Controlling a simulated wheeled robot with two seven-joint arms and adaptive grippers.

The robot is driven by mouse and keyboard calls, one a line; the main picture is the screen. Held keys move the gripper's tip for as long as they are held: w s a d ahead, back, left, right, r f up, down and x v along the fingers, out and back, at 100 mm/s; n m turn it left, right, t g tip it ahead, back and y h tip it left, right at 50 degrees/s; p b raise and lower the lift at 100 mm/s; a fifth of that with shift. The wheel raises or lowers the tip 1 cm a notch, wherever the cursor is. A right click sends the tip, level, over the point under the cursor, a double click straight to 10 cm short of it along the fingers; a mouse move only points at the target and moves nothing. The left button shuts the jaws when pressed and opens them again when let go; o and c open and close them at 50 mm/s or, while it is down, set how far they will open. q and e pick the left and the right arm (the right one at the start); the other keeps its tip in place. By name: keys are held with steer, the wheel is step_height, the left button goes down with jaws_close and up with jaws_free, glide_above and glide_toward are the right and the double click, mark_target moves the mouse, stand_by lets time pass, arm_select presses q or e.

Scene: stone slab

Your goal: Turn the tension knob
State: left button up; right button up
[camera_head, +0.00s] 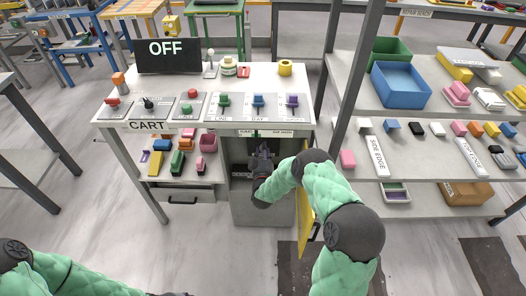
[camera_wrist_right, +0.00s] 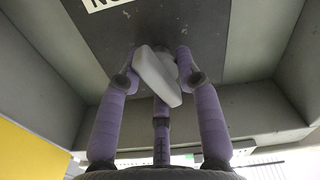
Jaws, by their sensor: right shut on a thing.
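The light grey knob (camera_wrist_right: 158,75) is a flat elongated grip on a dark panel (camera_wrist_right: 120,28) inside the cabinet. In the right wrist view it stands tilted between my right gripper's fingers (camera_wrist_right: 160,62). The purple-grey fingers are shut on it, one on each side, with a third finger part below. In the head view my right gripper (camera_head: 262,158) reaches into the open cabinet (camera_head: 262,208) under the cart top, and the knob cannot be made out there. My left arm shows at the bottom left, but its gripper is out of the picture.
A yellow cabinet door (camera_head: 304,218) stands open beside my right forearm. The cart top (camera_head: 190,80) carries several controls and a black OFF display (camera_head: 168,55). Shelves (camera_head: 400,165) with bins and blocks stand at the right. Cabinet walls closely surround the gripper.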

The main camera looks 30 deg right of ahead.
steer(key=shift+d+r+m, duration=0.3)
steer(key=shift+d+m, duration=0.1)
steer(key=shift+d, duration=0.1)
steer(key=o, duration=0.9)
steer(key=shift+h, duration=0.4)
steer(key=shift+s+f, duration=0.1)
steer(key=shift+a+f, duration=0.2)
steer(key=shift+a, duration=0.05)
steer(key=shift+s+a, duration=0.4)
steer(key=shift+s, duration=0.05)
steer(key=v, duration=1)
steer(key=shift+s+r, duration=0.15)
steer(key=shift+s, duration=0.3)
